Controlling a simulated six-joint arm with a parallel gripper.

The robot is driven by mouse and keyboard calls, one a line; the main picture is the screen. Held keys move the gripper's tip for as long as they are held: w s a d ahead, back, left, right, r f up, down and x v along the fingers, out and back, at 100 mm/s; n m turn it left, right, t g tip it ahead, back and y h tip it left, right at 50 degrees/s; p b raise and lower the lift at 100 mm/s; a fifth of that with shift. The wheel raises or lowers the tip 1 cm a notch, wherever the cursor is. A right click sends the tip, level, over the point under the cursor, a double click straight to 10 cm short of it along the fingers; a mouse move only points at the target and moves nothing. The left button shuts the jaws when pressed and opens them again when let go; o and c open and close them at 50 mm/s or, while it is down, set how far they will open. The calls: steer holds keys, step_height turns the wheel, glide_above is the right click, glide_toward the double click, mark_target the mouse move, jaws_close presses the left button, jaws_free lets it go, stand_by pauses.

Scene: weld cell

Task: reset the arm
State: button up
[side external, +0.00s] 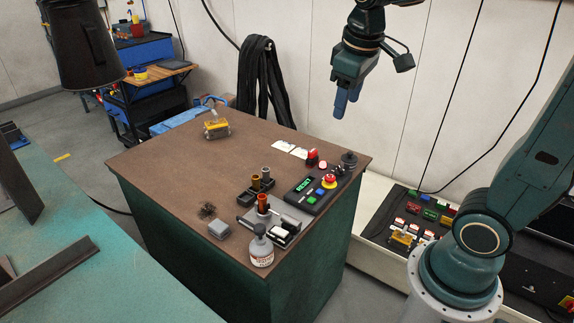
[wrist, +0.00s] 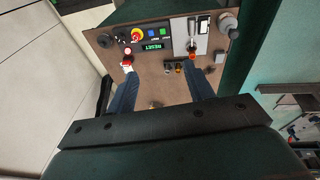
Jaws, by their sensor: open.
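My gripper (side external: 346,108) hangs open and empty in the air above the back right of the brown-topped bench (side external: 150,160). On the bench's right side is a black control box (side external: 315,203) with a lit green display (side external: 304,184), a red mushroom button on yellow (side external: 329,181), a blue button (side external: 319,192) and a green button (side external: 311,200).
A yellow block (side external: 216,129) sits at the back left. The bench's left half is mostly clear.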

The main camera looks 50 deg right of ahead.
steer(key=s+a+f+t+y, duration=0.1)
steer(key=s+a+f+t, duration=0.1)
steer(key=s+a, duration=0.5)
steer(key=s+t, duration=0.1)
steer(key=s, duration=0.3)
steer(key=shift+s+m+y, duration=0.3)
steer(key=shift+s+y, duration=0.05)
steer(key=shift+y, duration=0.05)
steer(key=shift+f, duration=0.1)
stand_by(0.8)
